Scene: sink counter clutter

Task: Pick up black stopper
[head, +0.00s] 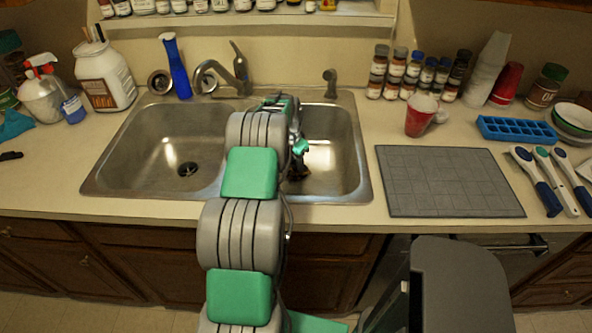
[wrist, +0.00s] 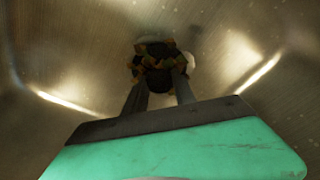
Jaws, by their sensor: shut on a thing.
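My gripper (wrist: 159,82) reaches down into the right sink basin (head: 343,165). In the wrist view its two dark fingers are shut on a dark, rounded thing with orange and greenish patches, which I take as the black stopper (wrist: 153,60). It is at the bottom of the basin; I cannot tell whether it is clear of the floor. A small pale patch shows at its right edge. In the head view my arm hides most of the gripper, and only a dark bit shows below the wrist.
The left basin (head: 150,140) is empty, with a dark drain (head: 187,169). To the right are a grey mat (head: 445,180), a red cup (head: 420,115), a blue ice tray (head: 515,130) and brushes (head: 550,180). Basin walls surround my gripper.

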